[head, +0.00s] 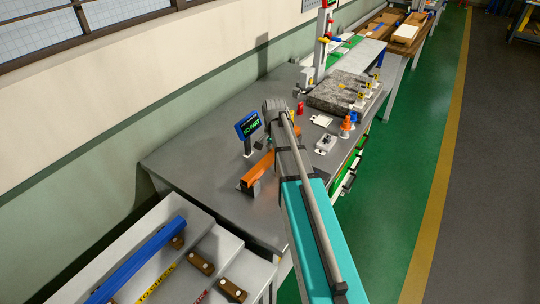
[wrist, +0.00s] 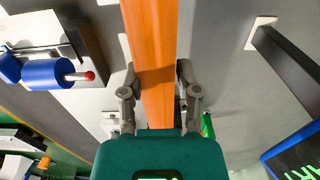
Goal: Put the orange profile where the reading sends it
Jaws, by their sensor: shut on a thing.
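The orange profile (head: 257,173) is a long bar over the grey table, left of my arm in the head view. In the wrist view the orange profile (wrist: 150,40) runs from the top edge down between the fingers. My gripper (wrist: 157,80) is shut on it, one finger on each side. My arm hides the gripper and the bar's far end in the head view. I cannot tell whether the bar touches the table. The blue reading display (head: 249,127) stands beyond the bar and reads "NO PART". Its edge (wrist: 292,158) shows at the wrist view's lower right.
A rack (head: 205,230) at the lower left holds a blue profile (head: 150,258) beside a "TO CHECK" label. A granite block (head: 338,92), an orange item (head: 346,126) and small fixtures stand farther along the table. The table's left part (head: 195,160) is clear.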

